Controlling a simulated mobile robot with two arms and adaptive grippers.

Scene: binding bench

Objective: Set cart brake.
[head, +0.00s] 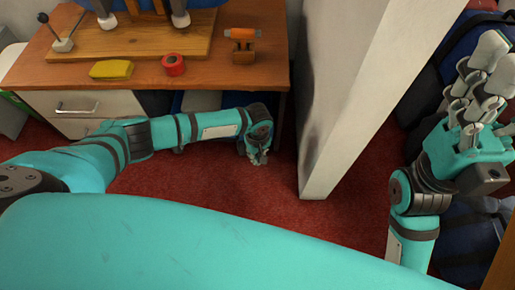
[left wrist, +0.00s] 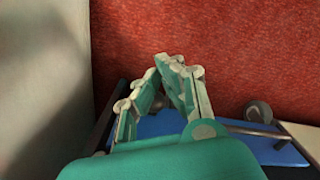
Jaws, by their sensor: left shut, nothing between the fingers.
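A cart with a blue deck (left wrist: 160,124) and dark rails shows below my left gripper in the left wrist view, with a grey wheel (left wrist: 258,112) on its right side. In the head view, part of a blue thing (head: 235,99) shows under the bench, mostly hidden by the bench top and my left arm. My left gripper (head: 257,160) is low near the bench's right end, pointing down, shut and empty; its fingertips (left wrist: 170,62) meet in the left wrist view. I cannot make out a brake pedal. My right gripper (head: 485,95) is raised at the right, away from the cart.
The wooden bench (head: 215,75) has drawers (head: 80,103) at its left. A yellow block (head: 111,69), a red roll (head: 173,64) and an orange-handled tool (head: 243,38) lie on it. A pale pillar (head: 355,90) stands close right of my left gripper. Red carpet (head: 240,190) is clear.

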